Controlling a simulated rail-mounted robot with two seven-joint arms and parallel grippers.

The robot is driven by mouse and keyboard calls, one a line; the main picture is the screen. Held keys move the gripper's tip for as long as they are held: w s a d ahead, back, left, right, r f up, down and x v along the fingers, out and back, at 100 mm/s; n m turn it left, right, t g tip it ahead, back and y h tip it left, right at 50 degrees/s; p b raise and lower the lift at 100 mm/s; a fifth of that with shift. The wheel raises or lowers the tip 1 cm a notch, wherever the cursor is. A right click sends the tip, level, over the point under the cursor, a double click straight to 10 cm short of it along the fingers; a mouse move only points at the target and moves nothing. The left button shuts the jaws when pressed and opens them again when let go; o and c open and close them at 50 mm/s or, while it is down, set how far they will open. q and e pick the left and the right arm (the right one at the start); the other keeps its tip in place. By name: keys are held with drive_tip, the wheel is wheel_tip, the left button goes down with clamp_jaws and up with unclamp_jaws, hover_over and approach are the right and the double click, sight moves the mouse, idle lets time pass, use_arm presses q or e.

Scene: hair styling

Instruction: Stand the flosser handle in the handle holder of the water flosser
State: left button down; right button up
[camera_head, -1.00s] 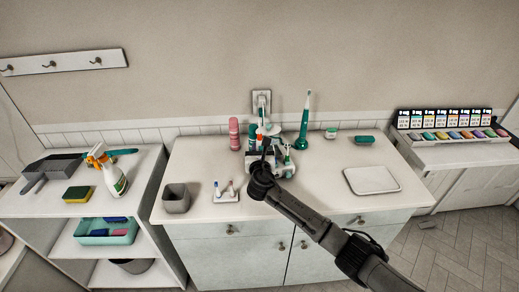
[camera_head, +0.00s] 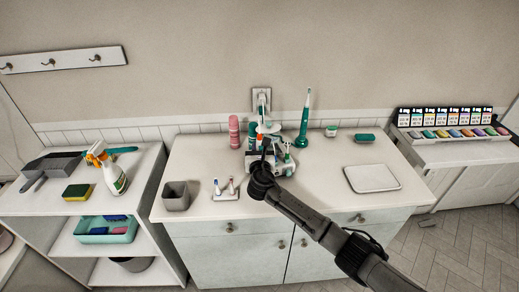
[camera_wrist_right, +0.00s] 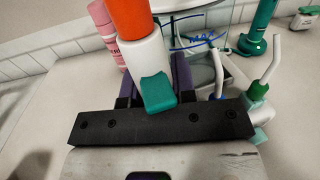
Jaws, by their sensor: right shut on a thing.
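My right gripper (camera_head: 265,148) is over the middle of the white counter, in front of the water flosser (camera_head: 284,158). It is shut on the flosser handle (camera_wrist_right: 146,58), which has a white body, an orange band and a teal button. In the right wrist view the handle stands roughly upright between the dark fingers. The flosser's clear tank with blue MAX lettering (camera_wrist_right: 198,40) is just behind and right of it. The handle holder is hidden or too small to make out, and I cannot tell whether the handle touches it. My left gripper is out of view.
A pink bottle (camera_head: 234,132) stands left of the flosser, a green electric toothbrush (camera_head: 302,125) right of it. A grey cup (camera_head: 176,196) and a small toothbrush stand (camera_head: 225,194) are at front left. A white tray (camera_head: 372,178) lies at right, with bare counter between.

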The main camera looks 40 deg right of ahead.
drive_tip(key=o, duration=0.8)
drive_tip(key=shift+f, duration=0.1)
drive_tip(key=shift+s+a, duration=0.25)
drive_tip(key=shift+s, duration=0.05)
drive_tip(key=b+v, duration=0.1)
drive_tip(key=v, duration=1.2)
